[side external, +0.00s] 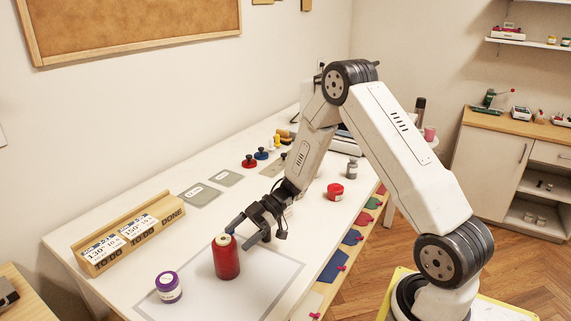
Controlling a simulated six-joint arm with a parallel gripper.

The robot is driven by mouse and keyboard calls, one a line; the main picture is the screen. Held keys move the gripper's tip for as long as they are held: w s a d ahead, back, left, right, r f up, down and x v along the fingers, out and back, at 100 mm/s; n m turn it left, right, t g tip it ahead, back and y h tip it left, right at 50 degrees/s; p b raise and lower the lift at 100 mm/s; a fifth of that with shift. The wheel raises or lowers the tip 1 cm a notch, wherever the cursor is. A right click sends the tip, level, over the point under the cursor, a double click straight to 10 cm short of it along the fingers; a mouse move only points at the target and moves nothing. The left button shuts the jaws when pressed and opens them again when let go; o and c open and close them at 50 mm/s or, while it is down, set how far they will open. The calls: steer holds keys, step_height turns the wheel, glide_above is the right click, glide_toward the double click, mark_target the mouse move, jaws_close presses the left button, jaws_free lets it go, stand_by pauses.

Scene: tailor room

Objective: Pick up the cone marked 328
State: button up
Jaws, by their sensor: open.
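A red thread cone (227,258) with a pale top stands upright on a light grey mat (270,268) on the white table. I see no readable number on it, so I cannot tell whether it is the one marked 328. My gripper (247,236) is open, reaching in from the upper right. Its dark fingers are close to the cone's upper right side. I cannot tell from this view whether they touch the cone or stand around it.
A wooden card holder (130,234) reading TO DO and DONE lies behind. A red-lidded jar (335,192) and a grey jar (352,168) stand to the right. Coloured tags hang along the table's right edge.

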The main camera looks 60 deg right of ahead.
mark_target(225, 247)
steer(key=shift+a, duration=0.1)
steer(key=shift+x, duration=2.5)
steer(key=shift+w, duration=0.15)
steer(key=c, duration=1.2)
